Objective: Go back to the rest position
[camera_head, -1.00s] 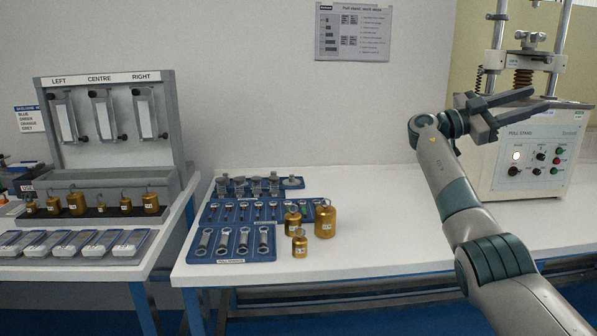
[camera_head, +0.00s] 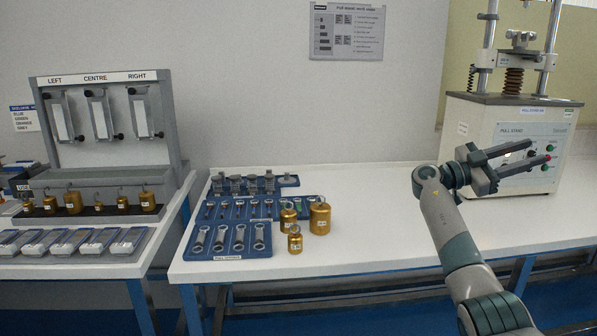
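My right gripper (camera_head: 520,164) is in front of the lower front of the pull stand (camera_head: 520,125) at the right. Its two grey fingers are spread apart with nothing between them. Behind it, the fingers cover part of the stand's control panel. My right arm (camera_head: 447,225) comes up from the bottom right, over the white table. My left gripper is not in view.
The white table (camera_head: 370,215) is clear in its middle. Blue trays (camera_head: 212,251) with pull fixtures, and brass weights (camera_head: 320,218), stand at its left. A grey rack (camera_head: 110,150) labelled LEFT, CENTRE, RIGHT stands on a separate table further left.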

